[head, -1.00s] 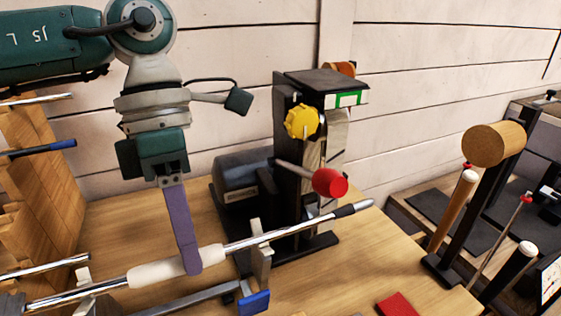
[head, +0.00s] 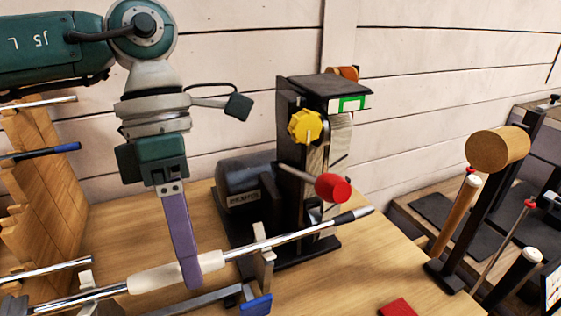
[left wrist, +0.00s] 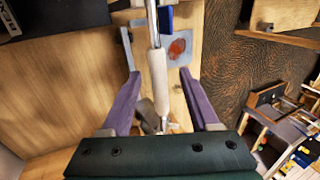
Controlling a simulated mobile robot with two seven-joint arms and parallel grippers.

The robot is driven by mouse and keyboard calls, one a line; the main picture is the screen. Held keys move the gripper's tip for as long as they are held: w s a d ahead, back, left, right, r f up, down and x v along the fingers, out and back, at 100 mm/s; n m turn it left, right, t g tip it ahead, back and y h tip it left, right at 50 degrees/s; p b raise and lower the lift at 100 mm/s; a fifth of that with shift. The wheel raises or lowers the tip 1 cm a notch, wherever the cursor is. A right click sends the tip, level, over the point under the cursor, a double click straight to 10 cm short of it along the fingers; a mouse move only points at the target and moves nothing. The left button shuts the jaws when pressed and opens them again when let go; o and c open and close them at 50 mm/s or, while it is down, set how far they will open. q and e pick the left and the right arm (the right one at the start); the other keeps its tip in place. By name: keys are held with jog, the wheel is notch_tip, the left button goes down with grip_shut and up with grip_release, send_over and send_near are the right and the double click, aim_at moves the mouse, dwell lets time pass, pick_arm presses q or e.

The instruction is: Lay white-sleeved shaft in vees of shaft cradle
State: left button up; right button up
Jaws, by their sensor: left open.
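The white-sleeved shaft (head: 305,232) lies slantwise across the upright posts of the shaft cradle (head: 264,254), one post on each side of its white sleeve (head: 150,279). It appears to rest on them; the vee bottoms are hidden. My left gripper (head: 188,280) points down at the sleeve's right part, and its near finger covers some of the sleeve. In the left wrist view the open fingers (left wrist: 158,85) stand on both sides of the sleeve (left wrist: 158,78), with gaps between. My right gripper is not in view.
A dark machine with a yellow knob (head: 305,127) and a red-knobbed lever (head: 332,188) stands close behind the shaft. A wooden rack (head: 38,190) with other shafts is at left. A red pad (head: 397,308) lies at the front edge. A mallet-like wooden head (head: 497,149) stands at right.

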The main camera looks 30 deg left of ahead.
pick_arm(q)
jog(key=b+v, duration=0.1)
jog(key=v, duration=0.9)
dwell(0.3)
